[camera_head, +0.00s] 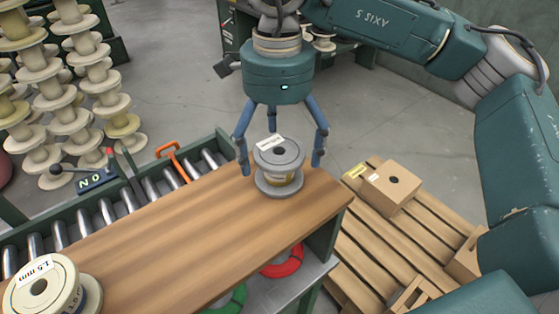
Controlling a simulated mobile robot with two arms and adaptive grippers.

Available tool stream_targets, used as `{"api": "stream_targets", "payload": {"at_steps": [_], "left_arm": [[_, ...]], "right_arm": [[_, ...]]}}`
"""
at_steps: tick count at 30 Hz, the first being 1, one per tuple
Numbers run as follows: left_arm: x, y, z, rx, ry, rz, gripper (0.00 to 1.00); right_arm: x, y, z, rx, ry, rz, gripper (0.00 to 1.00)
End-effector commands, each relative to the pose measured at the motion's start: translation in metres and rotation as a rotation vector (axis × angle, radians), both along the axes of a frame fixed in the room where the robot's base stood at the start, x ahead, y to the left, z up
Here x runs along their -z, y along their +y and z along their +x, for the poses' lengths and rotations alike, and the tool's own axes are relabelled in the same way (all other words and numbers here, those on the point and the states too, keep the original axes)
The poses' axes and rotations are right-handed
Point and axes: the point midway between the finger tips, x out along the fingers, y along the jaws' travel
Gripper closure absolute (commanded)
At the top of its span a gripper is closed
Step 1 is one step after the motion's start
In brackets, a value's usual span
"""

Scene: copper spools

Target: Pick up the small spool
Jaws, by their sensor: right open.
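A small grey spool (279,163) with a white label on its top flange stands upright near the far right end of the wooden bench top (190,237). My right gripper (281,165) is over it, pointing down. Its blue fingers are spread, with one on each side of the spool and a third behind it. The fingers look apart from the flange, but I cannot tell for sure about contact. A larger cream spool (45,287) labelled 1.5 mm stands at the bench's near left corner. My left gripper is not in view.
A roller conveyor (112,200) with an orange handle (173,160) runs behind the bench. A pallet (396,243) with cardboard boxes (391,187) lies to the right. Red (283,262) and green rings lie on a shelf below. Stacked spools stand at the back left. The bench middle is clear.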

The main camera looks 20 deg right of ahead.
Motion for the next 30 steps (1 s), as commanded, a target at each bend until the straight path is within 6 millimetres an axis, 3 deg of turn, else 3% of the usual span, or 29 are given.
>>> {"api": "stream_targets", "payload": {"at_steps": [3,4,12,23,30], "left_arm": [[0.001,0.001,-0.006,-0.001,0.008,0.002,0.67],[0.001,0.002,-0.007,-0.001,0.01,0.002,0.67],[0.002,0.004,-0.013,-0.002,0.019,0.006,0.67],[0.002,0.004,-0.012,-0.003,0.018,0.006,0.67],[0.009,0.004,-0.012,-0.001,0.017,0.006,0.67]], "right_arm": [[0.0,0.0,0.0,0.0,0.0,0.0,0.05],[0.0,0.0,0.0,0.0,0.0,0.0,0.09],[0.0,0.0,0.0,-0.001,0.001,0.0,0.63],[-0.002,0.001,0.0,-0.001,-0.001,0.001,0.64],[-0.025,0.001,0.001,0.0,-0.004,0.002,0.64]]}}
